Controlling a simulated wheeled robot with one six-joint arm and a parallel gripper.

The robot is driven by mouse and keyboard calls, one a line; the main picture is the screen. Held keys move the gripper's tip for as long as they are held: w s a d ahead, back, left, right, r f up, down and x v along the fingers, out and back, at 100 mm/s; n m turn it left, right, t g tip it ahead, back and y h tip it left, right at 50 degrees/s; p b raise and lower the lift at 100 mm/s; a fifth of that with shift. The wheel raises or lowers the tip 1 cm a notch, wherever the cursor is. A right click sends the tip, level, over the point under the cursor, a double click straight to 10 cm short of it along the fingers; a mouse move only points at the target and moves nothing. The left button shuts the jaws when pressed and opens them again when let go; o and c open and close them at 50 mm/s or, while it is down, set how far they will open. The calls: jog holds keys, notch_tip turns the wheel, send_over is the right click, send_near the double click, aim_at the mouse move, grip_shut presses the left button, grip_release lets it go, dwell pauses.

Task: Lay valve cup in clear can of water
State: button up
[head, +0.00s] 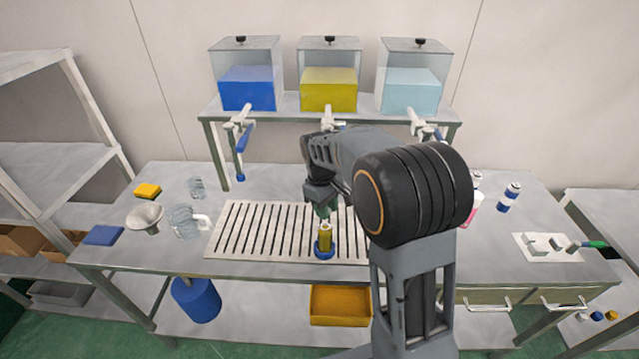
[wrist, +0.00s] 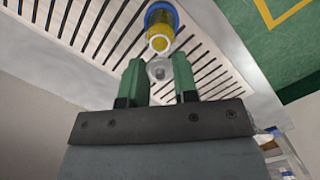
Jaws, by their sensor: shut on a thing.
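My gripper (wrist: 158,82) has its green fingers closed on a small pale grey round piece, which looks like the valve cup (wrist: 158,70). In the head view my gripper (head: 322,210) is just above a small can (head: 325,238) that looks yellow and stands upright in a blue base (head: 324,254). In the wrist view the can (wrist: 160,28) lies just beyond the fingertips, with a pale ring at its mouth. The valve cup appears apart from the can, but the gap is hard to judge. I see no can that clearly holds plain water.
The can's base is on a slotted rack (head: 240,232) on the grey table. A clear jug (head: 186,222), a funnel (head: 145,218) and a clear beaker (head: 196,188) stand left. Blue, yellow and pale tanks with taps are on a shelf behind. A white fixture (head: 548,247) lies right.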

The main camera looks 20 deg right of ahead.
aim_at(325, 228)
jog(key=shift+w+r, duration=0.25)
jog(key=shift+w, duration=0.1)
jog(key=shift+s+f+b, duration=0.1)
jog(key=shift+f+b, duration=2.1)
jog(key=shift+f, duration=0.6)
jog(key=o, duration=1.5)
jog(key=shift+r+p, duration=0.1)
jog(key=shift+p, duration=0.2)
